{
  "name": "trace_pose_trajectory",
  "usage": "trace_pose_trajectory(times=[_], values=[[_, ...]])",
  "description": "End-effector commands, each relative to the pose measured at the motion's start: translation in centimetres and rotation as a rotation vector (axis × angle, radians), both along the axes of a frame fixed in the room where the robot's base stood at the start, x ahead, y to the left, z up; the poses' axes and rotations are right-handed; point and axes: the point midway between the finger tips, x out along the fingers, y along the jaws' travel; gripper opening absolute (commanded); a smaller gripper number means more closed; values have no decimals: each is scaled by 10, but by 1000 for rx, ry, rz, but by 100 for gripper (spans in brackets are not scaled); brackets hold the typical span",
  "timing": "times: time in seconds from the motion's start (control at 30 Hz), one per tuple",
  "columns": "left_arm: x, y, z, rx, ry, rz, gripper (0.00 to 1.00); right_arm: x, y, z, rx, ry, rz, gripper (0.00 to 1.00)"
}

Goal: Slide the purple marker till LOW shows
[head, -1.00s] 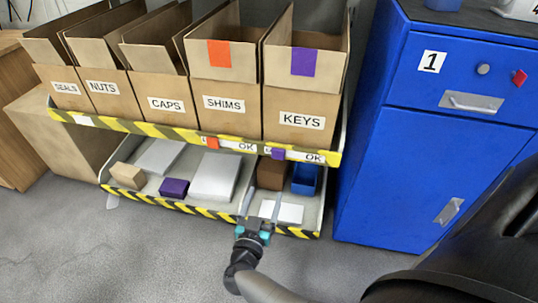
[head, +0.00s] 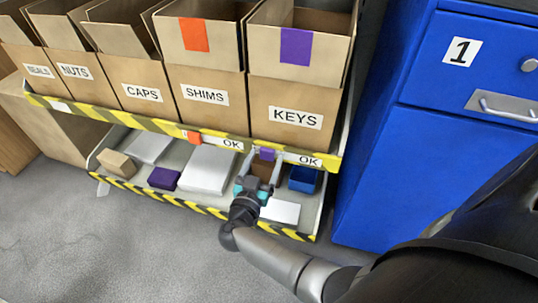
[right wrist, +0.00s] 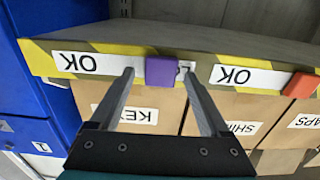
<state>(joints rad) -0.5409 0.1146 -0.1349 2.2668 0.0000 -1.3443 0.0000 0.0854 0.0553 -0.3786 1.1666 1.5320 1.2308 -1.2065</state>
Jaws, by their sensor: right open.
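The purple marker (head: 266,154) is a small block on the yellow-black shelf edge below the KEYS box. A white label strip (head: 301,158) behind it reads OK to its right in the head view; a sliver of a letter shows at its other side in the right wrist view, where the marker (right wrist: 160,71) appears upside down. LOW is not readable. My right gripper (head: 263,157) is open, its fingertips (right wrist: 158,74) one on each side of the marker with a gap on both sides. I cannot tell how deep they reach. My left gripper is not in view.
An orange marker (head: 193,136) sits on the edge under the SHIMS box (head: 201,82). The KEYS box (head: 285,110) stands above. A lower tray (head: 215,212) holds several blocks below my gripper. A blue cabinet (head: 400,170) stands close on the right.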

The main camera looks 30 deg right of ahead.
Motion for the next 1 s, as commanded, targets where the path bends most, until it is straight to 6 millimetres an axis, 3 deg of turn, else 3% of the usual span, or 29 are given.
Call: trace_pose_trajectory(times=[0.33, 1.0], values=[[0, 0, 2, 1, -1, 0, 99, 1, 0, 1, 0, -1, 0, 78], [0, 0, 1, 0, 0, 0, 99, 1, 0, 0, 1, -1, 0, 2]])
